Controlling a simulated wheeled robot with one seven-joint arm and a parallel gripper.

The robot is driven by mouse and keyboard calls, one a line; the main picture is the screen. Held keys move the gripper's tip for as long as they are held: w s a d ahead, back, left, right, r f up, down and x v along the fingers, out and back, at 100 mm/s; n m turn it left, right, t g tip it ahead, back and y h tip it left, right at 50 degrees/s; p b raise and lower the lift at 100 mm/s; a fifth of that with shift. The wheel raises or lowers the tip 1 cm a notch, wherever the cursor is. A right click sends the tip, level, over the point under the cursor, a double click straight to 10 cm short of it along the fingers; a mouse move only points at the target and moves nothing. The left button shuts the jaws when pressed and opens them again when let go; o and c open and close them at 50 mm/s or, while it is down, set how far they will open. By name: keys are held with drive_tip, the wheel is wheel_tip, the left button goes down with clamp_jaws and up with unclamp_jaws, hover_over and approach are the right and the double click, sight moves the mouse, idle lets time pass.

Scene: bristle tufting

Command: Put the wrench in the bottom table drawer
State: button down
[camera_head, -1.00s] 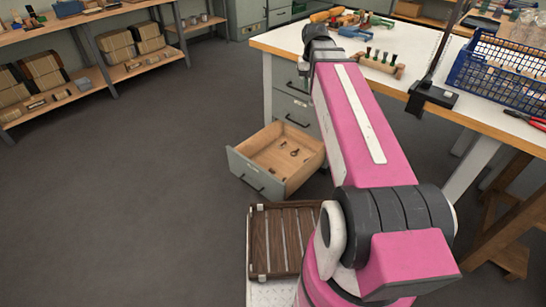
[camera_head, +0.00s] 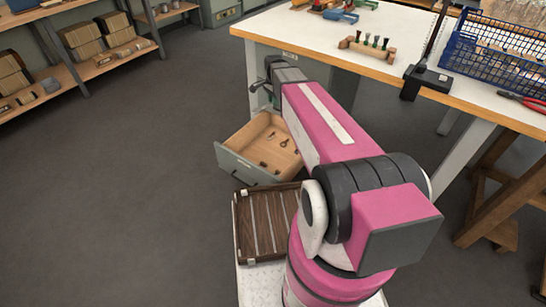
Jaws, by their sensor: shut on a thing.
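My arm reaches to the left end of the white table, and my gripper (camera_head: 274,98) hangs beside the table's drawer unit, above the back of the open drawer. It is only partly seen past my arm. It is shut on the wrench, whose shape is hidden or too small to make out. The bottom table drawer (camera_head: 240,168) is pulled out, with a grey front and light wooden inside. Several small dark items (camera_head: 284,143) lie in it. My arm covers its right side.
The white tabletop (camera_head: 300,32) holds a wooden block with brushes (camera_head: 367,47), a blue crate (camera_head: 500,62), and red pliers (camera_head: 522,101). A slatted brown tray (camera_head: 262,225) sits just in front of the drawer. Shelves stand at the left. The floor (camera_head: 130,170) left of the drawer is clear.

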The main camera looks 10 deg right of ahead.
wheel_tip(320, 180, down, 16)
drive_tip(key=w+a+m, duration=0.2)
drive_tip(key=m, duration=1.3)
hover_over(277, 153)
wheel_tip(277, 153, down, 24)
drive_tip(key=shift+w+a+f, duration=0.1)
drive_tip(key=shift+w+a, duration=0.05)
drive_tip(key=shift+f, duration=1.95)
drive_tip(key=c, duration=1.4)
unclamp_jaws()
drive_tip(key=shift+f, duration=0.15)
drive_tip(key=o, duration=0.4)
